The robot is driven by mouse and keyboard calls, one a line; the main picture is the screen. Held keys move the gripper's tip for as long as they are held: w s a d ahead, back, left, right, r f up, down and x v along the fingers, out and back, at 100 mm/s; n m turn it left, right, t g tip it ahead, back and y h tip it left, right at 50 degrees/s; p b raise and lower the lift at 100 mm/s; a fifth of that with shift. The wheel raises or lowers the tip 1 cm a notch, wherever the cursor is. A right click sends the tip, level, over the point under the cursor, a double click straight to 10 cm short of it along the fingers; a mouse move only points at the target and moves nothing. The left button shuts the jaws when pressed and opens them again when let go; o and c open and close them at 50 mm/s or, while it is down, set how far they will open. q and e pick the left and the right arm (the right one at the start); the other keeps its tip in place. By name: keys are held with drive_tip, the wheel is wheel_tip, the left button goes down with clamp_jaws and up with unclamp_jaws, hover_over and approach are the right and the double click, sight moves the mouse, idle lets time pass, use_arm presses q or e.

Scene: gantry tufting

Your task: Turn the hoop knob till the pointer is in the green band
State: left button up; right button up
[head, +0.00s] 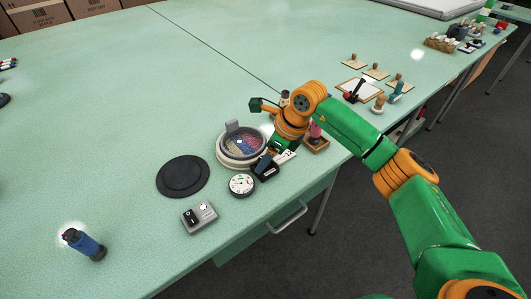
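The hoop (222,150) is a round, pale grey ring on the green table, with multicoloured material inside it. A grey block (232,126) stands up at its far rim; I cannot tell whether this is the knob. A round white dial (242,185) with a dark rim lies just in front of the hoop. Its pointer and green band are too small to read. My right arm comes in from the right, and its green and orange wrist is at the hoop's right side. The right gripper's fingertips cannot be made out against a dark object (265,168) there. My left gripper is out of view.
A black disc (182,177) lies left of the hoop. A grey switch box (199,217) sits nearer the front edge, and a dark blue cylinder (86,245) lies at front left. Wooden-handled stamps (378,103) and a framed board (350,87) are beyond my arm. The table's left middle is clear.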

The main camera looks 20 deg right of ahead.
drive_tip(key=shift+w+a+f, duration=0.1)
drive_tip(key=shift+w+f, duration=0.15)
drive_tip(key=shift+f, duration=0.15)
drive_tip(key=shift+w+f, duration=0.1)
drive_tip(key=shift+w, duration=0.05)
drive_tip(key=c, duration=0.6)
clamp_jaws()
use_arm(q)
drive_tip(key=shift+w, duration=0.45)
use_arm(e)
drive_tip(key=shift+m, duration=0.3)
drive_tip(key=m+t+h+b, duration=0.1)
drive_tip(key=m, duration=0.2)
drive_tip(key=shift+a+m, duration=0.15)
drive_tip(key=shift+m, duration=0.25)
use_arm(q)
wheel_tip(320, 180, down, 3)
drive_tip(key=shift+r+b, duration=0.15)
drive_tip(key=shift+b, duration=0.75)
use_arm(e)
drive_tip(key=m+h, duration=0.1)
drive_tip(key=m, duration=0.1)
drive_tip(key=m+h, duration=0.1)
drive_tip(key=m, duration=0.1)
drive_tip(key=shift+a+m+t, duration=0.1)
drive_tip(key=shift+m+t, duration=0.2)
drive_tip(key=shift+m, duration=0.1)
drive_tip(key=shift+s+r, duration=0.2)
